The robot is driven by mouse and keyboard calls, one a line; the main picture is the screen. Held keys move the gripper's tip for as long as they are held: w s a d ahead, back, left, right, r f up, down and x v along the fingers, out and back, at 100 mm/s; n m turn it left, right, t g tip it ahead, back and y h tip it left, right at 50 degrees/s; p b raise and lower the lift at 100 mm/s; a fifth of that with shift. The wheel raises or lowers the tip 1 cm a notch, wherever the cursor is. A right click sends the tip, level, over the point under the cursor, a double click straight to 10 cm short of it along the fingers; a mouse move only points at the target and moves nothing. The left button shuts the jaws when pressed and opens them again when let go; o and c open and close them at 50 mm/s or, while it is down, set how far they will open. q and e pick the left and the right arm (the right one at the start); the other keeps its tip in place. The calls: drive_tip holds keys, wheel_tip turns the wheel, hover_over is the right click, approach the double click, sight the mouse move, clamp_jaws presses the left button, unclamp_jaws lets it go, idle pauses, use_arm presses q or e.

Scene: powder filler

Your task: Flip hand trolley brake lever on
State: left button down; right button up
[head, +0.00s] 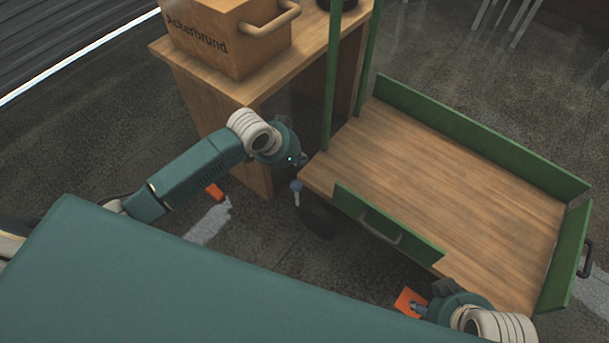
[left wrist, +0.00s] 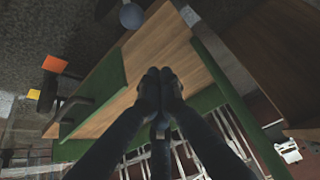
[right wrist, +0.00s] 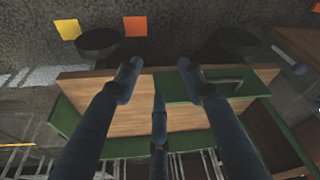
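The hand trolley (head: 450,170) has a wooden deck with green side panels. The brake lever (head: 296,188), a short pale rod with a blue-grey round knob, stands at the trolley's near left corner by a dark wheel. Its knob also shows at the top of the left wrist view (left wrist: 131,15) and at the right of the right wrist view (right wrist: 299,68). My left gripper (head: 303,160) is just above the lever, apart from it; its fingertips are together and empty in the left wrist view (left wrist: 160,80). My right gripper (head: 416,304) is by the trolley's near side, fingers apart and empty in the right wrist view (right wrist: 158,68).
A wooden table (head: 225,95) with a cardboard-coloured box (head: 228,45) stands left of the trolley, close to my left arm. Green uprights (head: 332,85) rise at the trolley's left end. Orange (head: 407,300) and yellow (right wrist: 68,30) markers lie on the floor.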

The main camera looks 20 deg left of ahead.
sight(296, 185)
use_arm(q)
drive_tip(key=b+x, duration=0.4)
drive_tip(key=x, duration=0.6)
drive_tip(key=shift+s+a+f+b, duration=0.2)
drive_tip(key=shift+s+a, duration=0.3)
drive_tip(key=shift+s, duration=0.35)
drive_tip(key=shift+s+a+f+b, duration=0.2)
drive_tip(key=shift+s+a, duration=0.3)
drive_tip(key=shift+s, duration=0.35)
use_arm(e)
drive_tip(key=w+a+r+t, duration=0.2)
drive_tip(key=w+t, duration=0.1)
drive_tip(key=w, duration=0.3)
drive_tip(key=w+a+r+t+y, duration=0.1)
drive_tip(key=w+a+r+t, duration=0.1)
drive_tip(key=w, duration=0.5)
drive_tip(key=shift+w+r+t+y, duration=0.3)
drive_tip(key=shift+r+t, duration=0.3)
drive_tip(key=shift+t, duration=0.2)
drive_tip(key=shift+s+a, duration=0.1)
drive_tip(key=shift+s, duration=0.05)
